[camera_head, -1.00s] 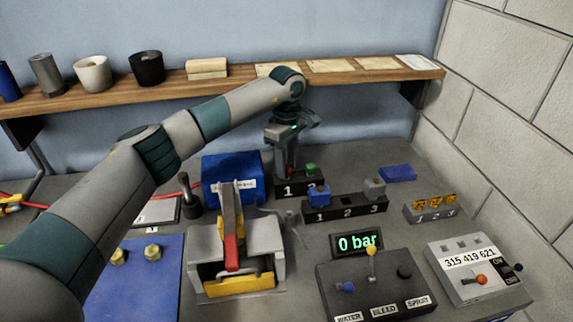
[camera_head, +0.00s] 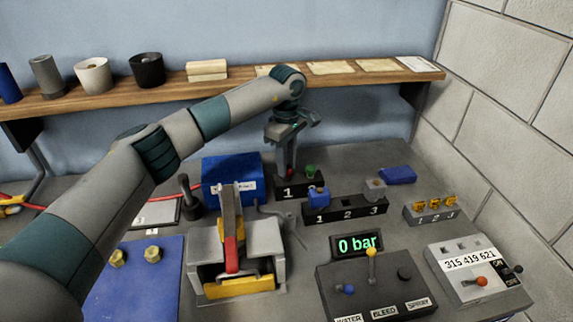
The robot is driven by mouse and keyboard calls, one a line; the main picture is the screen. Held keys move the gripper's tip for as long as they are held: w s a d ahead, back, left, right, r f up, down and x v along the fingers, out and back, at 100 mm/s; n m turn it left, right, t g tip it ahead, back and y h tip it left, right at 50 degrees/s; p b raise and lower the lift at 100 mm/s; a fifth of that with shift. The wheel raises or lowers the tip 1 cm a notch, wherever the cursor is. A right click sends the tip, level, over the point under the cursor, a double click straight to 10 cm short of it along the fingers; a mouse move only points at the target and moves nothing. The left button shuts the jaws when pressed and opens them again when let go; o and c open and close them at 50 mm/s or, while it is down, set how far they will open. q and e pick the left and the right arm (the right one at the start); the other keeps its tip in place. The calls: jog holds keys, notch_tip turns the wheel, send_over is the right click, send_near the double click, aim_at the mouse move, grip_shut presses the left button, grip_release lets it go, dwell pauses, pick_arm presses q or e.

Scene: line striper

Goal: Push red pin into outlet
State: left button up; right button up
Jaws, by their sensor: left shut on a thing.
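A small red pin (camera_head: 290,173) shows at the tips of my left gripper (camera_head: 289,167), which is shut on it. The pin stands at the top of a black block marked 1 (camera_head: 290,190) at the back of the bench. The fingers hide most of the pin, so I cannot tell how deep it sits. A green pin (camera_head: 311,171) stands just to the right on the same block. My right gripper is not in view.
A black block marked 1, 2, 3 (camera_head: 347,210) stands in front, with a blue plug (camera_head: 318,196) and a grey plug (camera_head: 375,187). A blue box (camera_head: 230,172) is left of the gripper. A grey clamp device (camera_head: 262,250) and a valve panel (camera_head: 374,290) are nearer.

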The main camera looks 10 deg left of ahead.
pick_arm(q)
jog(key=shift+r, duration=0.4)
dwell(0.4)
